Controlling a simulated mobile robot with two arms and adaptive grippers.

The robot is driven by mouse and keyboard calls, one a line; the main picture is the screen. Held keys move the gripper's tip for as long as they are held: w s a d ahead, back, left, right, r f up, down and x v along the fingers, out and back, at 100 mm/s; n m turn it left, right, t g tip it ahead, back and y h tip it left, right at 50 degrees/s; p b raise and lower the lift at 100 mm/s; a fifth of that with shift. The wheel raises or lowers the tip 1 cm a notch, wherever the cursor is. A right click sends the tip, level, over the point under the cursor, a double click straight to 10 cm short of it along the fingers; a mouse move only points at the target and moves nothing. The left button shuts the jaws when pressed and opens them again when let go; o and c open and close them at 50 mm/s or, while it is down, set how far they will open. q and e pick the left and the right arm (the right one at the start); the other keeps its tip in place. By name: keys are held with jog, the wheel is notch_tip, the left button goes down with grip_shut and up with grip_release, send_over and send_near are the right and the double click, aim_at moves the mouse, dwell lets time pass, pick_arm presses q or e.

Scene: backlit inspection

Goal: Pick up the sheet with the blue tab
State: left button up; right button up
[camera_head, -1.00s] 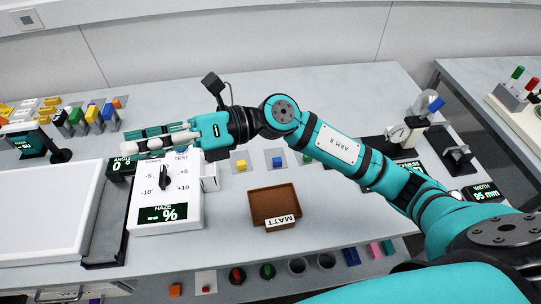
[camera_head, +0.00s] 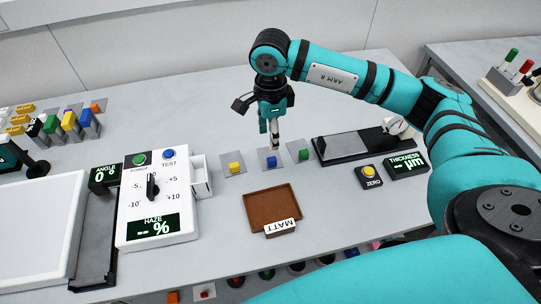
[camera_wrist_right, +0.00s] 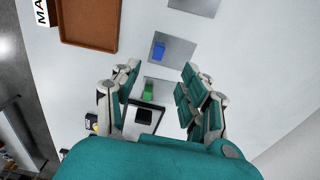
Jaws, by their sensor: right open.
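The sheet with the blue tab (camera_head: 261,166) lies flat on the table, in the middle of a row of three small sheets. The sheet also shows in the right wrist view (camera_wrist_right: 182,60), its blue tab upright on it. My right gripper (camera_head: 274,143) points down above the row, near the blue tab, open and empty. In the right wrist view its spread fingers (camera_wrist_right: 158,72) frame the green-tab sheet (camera_wrist_right: 165,92), with the blue tab just beyond the fingertips. My left gripper is not in view.
The yellow-tab sheet (camera_head: 230,172) lies left of the blue one. A brown MATT tray (camera_head: 255,222) is in front. The white haze meter (camera_head: 135,225) stands left, a black thickness gauge base (camera_head: 345,146) right. Bare table lies behind the row.

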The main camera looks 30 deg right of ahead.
send_over(272, 159)
notch_tip(272, 159, down, 4)
jog(key=shift+w+a+f+p, duration=0.15)
jog(key=shift+f+p, duration=0.1)
jog(key=shift+p, duration=0.2)
jog(key=f+p, duration=0.1)
jog(key=f, duration=0.1)
jog(key=f+p, duration=0.1)
jog(key=f, duration=0.2)
jog(key=shift+s, duration=0.2)
jog(key=shift+w+f, duration=0.1)
jog(key=shift+f, duration=0.1)
grip_shut()
jog(key=shift+r, duration=0.15)
